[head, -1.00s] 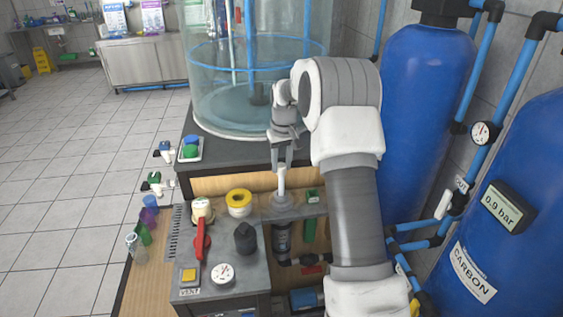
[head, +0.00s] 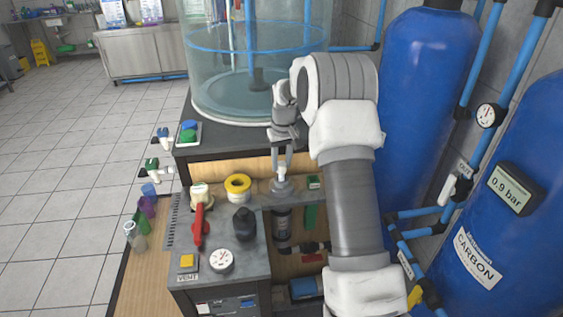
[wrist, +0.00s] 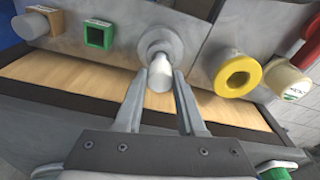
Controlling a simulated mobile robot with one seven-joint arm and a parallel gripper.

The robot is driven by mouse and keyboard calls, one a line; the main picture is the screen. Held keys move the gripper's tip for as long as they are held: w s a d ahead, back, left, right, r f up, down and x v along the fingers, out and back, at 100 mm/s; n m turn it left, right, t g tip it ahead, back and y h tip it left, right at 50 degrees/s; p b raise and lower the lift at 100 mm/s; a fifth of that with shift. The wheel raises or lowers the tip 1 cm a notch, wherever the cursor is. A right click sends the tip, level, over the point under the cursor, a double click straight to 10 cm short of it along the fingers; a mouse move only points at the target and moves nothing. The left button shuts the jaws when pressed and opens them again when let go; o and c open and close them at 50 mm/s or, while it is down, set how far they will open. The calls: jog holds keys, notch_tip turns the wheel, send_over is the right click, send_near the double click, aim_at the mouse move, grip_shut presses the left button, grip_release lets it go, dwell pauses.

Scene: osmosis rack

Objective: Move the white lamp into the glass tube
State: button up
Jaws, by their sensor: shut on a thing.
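The white lamp (head: 281,171) is a slim white rod, upright between the fingertips of my gripper (head: 281,166). It also shows in the wrist view (wrist: 160,74), with my gripper's fingers (wrist: 160,82) on either side of it. My gripper is shut on its upper part. The lamp's lower part is hidden inside a round grey collar (head: 280,188) on the grey shelf; the collar is also in the wrist view (wrist: 159,41). Below the shelf hangs a dark-looking glass tube (head: 282,222), in line with the collar. How deep the lamp sits inside cannot be seen.
Beside the collar are a yellow ring (head: 237,184), a white-capped fitting (head: 200,192) and a green square socket (head: 313,182). In front are a black knob (head: 244,225), a red lever (head: 200,226) and a gauge (head: 221,260). Blue tanks (head: 424,105) stand right.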

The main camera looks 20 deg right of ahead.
jog(key=shift+f, duration=0.15)
jog(key=shift+f+b, duration=0.75)
jog(key=shift+f, duration=0.4)
jog(key=o, duration=1)
jog(key=shift+o, duration=0.6)
jog(key=o, duration=0.3)
jog(key=shift+r, duration=0.1)
jog(key=shift+r+p, duration=2.65)
jog(key=shift+r, duration=1.25)
